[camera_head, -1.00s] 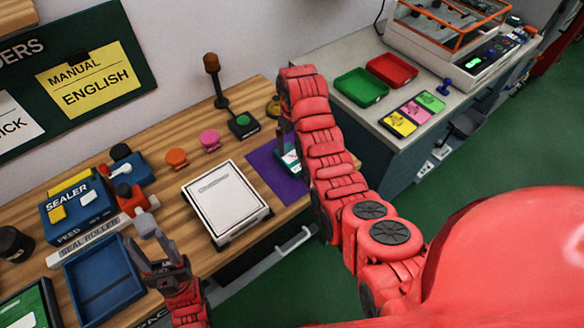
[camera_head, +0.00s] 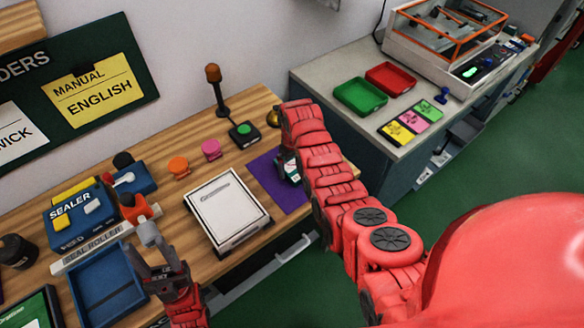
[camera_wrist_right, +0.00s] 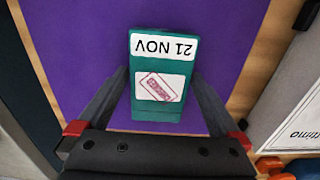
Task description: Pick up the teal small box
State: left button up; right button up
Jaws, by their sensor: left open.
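The teal small box (camera_wrist_right: 160,55) lies on a purple mat (camera_wrist_right: 80,40), with a white "21 NOV" label and a red-stamped label facing up. In the head view the box (camera_head: 292,170) is mostly hidden by my right arm. My right gripper (camera_wrist_right: 160,76) is over the mat, its two fingers one on each side of the box. The fingers look spread, with the tips close to the box sides; I cannot tell whether they touch. My left gripper (camera_head: 140,243) is open and empty above the blue tray (camera_head: 108,283) at the left.
A white-topped device (camera_head: 227,209) stands left of the mat. Pink (camera_head: 211,149) and orange (camera_head: 178,167) knobs, a green-button box (camera_head: 244,133) and a lamp post are behind. The sealer (camera_head: 78,215) is at left. Green (camera_head: 360,97) and red (camera_head: 391,78) trays sit on the right counter.

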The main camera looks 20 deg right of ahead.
jog(key=c, duration=1.1)
jog(key=shift+c, duration=0.2)
